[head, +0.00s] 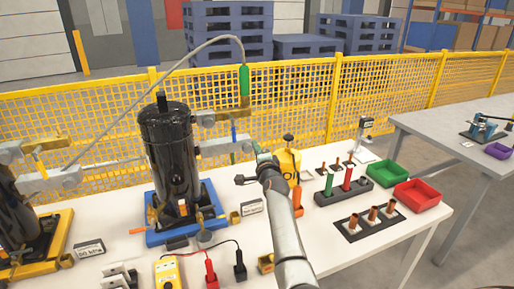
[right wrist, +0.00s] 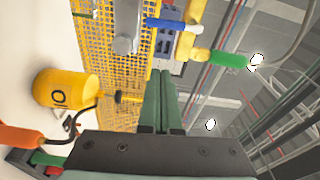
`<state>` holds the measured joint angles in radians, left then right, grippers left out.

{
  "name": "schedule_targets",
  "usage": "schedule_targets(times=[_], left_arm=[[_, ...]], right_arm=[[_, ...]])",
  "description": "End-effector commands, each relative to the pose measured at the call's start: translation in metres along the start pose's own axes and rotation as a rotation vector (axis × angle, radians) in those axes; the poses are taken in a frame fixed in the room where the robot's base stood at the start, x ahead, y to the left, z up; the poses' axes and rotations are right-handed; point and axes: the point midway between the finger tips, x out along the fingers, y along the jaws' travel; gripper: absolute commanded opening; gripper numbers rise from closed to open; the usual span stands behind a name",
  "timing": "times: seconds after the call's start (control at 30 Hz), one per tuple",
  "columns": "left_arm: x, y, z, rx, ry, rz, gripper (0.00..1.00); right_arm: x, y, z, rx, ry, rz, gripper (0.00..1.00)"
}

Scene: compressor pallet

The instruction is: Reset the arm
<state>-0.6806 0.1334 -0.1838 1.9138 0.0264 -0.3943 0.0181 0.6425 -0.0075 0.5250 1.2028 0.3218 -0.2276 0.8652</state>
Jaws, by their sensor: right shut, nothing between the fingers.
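My right arm comes in from the bottom middle of the head view and reaches up over the white table. Its gripper (head: 259,151) is above the table, right of the black compressor (head: 170,135) and left of the yellow bottle (head: 290,164). In the right wrist view the two green fingers (right wrist: 160,90) lie together with nothing between them. The yellow bottle (right wrist: 58,88) stands to their left in that view, apart from them. My left gripper does not show in either view.
A green-handled hose end (head: 244,80) hangs above and left of the gripper. Green (head: 383,173) and red (head: 417,194) bins, a rack (head: 344,190) and a copper-fitting tray (head: 369,221) stand on the right. A multimeter (head: 167,272) lies in front. A yellow fence (head: 310,100) runs behind.

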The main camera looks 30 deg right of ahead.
Motion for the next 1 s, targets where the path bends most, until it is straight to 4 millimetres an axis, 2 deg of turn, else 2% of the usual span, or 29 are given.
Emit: schedule_targets(times=[0.4, 0.47, 0.57, 0.67, 0.77, 0.87, 1.0], left_arm=[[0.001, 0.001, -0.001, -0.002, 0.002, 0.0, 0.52], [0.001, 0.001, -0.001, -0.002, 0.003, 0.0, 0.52], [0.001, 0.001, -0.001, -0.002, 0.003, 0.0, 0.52], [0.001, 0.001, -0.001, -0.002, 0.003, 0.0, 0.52], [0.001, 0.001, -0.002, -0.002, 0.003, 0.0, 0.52], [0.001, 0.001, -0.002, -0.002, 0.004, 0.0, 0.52], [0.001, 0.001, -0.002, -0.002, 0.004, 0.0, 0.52]], right_arm=[[-0.002, 0.002, 0.0, -0.012, -0.004, 0.004, 0.0], [-0.006, 0.008, 0.002, -0.048, -0.018, 0.019, 0.0], [-0.026, 0.03, 0.01, -0.185, -0.077, 0.074, 0.0], [-0.062, 0.063, 0.026, -0.401, -0.183, 0.16, 0.0], [-0.111, 0.099, 0.044, -0.643, -0.319, 0.254, 0.0], [-0.168, 0.133, 0.061, -0.867, -0.473, 0.341, 0.0], [-0.259, 0.17, 0.077, -1.145, -0.708, 0.445, 0.0]])
